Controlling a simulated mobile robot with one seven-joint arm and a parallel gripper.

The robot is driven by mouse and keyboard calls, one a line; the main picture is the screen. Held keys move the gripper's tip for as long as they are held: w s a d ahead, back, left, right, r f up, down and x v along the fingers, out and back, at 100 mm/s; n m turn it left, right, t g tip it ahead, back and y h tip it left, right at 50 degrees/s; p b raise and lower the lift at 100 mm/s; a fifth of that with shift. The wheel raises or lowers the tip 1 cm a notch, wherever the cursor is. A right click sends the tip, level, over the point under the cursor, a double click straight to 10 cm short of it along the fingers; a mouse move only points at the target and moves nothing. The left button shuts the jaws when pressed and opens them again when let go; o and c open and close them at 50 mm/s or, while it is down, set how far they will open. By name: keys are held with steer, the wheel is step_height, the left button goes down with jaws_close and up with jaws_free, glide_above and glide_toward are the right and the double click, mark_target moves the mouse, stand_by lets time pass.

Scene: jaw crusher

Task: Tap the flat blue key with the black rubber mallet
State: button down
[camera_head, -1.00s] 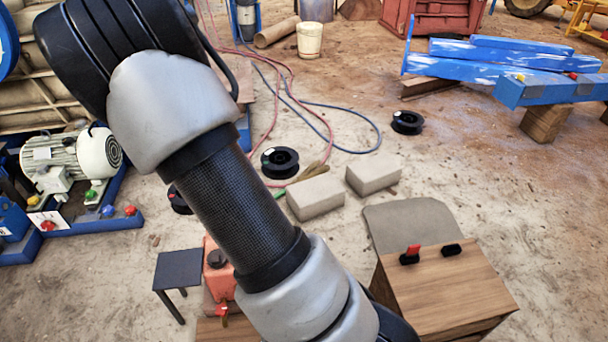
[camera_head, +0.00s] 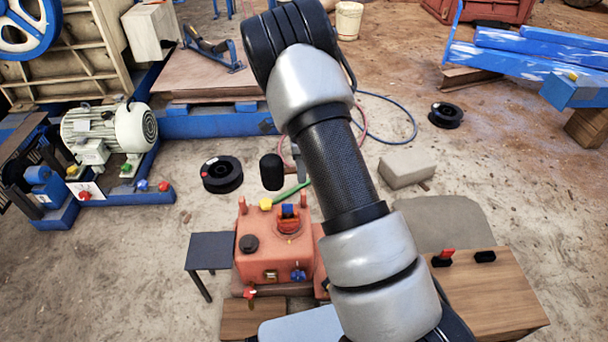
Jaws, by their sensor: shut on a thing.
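The black rubber mallet's head (camera_head: 271,172) shows just left of my arm, above and behind the red box in the picture. Its handle is mostly hidden. My gripper (camera_head: 299,163) shows only as a grey sliver beside the mallet head, mostly behind my arm; it is shut on the mallet. A blue key-like piece (camera_head: 288,210) stands on the round red fitting on top of the red box (camera_head: 258,235). A second blue piece (camera_head: 299,275) is on the box's front. I cannot tell for sure which is the flat blue key. The mallet head appears apart from both.
A yellow knob (camera_head: 266,203) and a black cap (camera_head: 248,243) are on the red box. A dark small table (camera_head: 210,250) stands left of it, a wooden box (camera_head: 485,290) right. A black spool (camera_head: 222,174) and a green object (camera_head: 292,191) lie behind.

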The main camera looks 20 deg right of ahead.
steer(key=f+m, duration=0.1)
steer(key=m, duration=0.2)
steer(key=w+d+f+m, duration=0.1)
steer(key=f+m, duration=0.1)
steer(key=m, duration=0.1)
steer(key=f+m+p, duration=0.1)
steer(key=m, duration=0.2)
steer(key=shift+w+d+f+m, duration=0.2)
steer(key=shift+w+f+m, duration=0.1)
steer(key=shift+m, duration=0.1)
step_height(320, 180, down, 15)
steer(key=b, duration=0.5)
steer(key=shift+s+r+p, duration=0.1)
steer(key=shift+r+p, duration=1.15)
steer(key=shift+r, duration=1.45)
steer(key=shift+r, duration=0.1)
